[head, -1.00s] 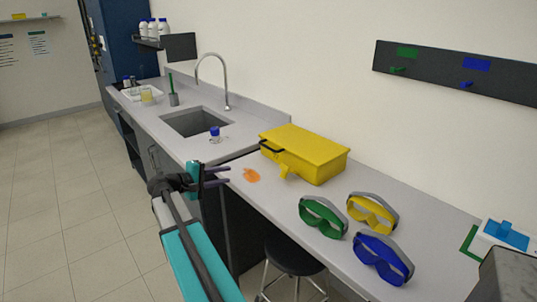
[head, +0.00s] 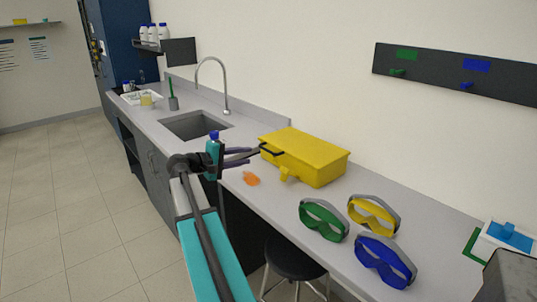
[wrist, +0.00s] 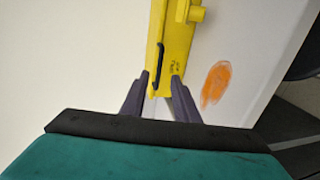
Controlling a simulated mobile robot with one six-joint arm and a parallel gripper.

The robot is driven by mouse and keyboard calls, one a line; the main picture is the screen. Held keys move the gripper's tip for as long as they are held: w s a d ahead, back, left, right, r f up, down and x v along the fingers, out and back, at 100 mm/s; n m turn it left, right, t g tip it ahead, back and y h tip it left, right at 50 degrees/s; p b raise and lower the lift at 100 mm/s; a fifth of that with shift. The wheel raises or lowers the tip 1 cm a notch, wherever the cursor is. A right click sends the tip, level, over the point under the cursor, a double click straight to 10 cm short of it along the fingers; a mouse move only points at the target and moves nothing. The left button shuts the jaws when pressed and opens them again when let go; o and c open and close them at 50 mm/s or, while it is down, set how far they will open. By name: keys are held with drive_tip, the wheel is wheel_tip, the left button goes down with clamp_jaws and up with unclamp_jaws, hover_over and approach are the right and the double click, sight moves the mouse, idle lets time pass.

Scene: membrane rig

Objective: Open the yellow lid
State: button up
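A yellow box with a yellow lid (head: 306,145) sits closed on the grey counter. A dark handle (head: 271,150) is on its left end, and a yellow latch-like tab (head: 288,174) sticks out at its front. My gripper (head: 250,157) is just left of the box's handle end, with its fingers pointing at it. In the wrist view, the two fingertips (wrist: 158,82) are apart, with the box's yellow end (wrist: 168,60) and the dark handle (wrist: 159,66) just beyond and between them. The fingers hold nothing that I can see.
An orange stain (head: 251,179) lies on the counter in front of the box. Green goggles (head: 323,220), yellow goggles (head: 373,215) and blue goggles (head: 385,262) lie to the right. A sink (head: 195,125) is behind on the left. A black stool (head: 293,257) stands below.

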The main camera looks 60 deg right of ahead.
sight(270, 151)
drive_tip(key=p+x, duration=0.2)
drive_tip(key=x, duration=1.1)
drive_tip(key=shift+d, duration=0.1)
clamp_jaws()
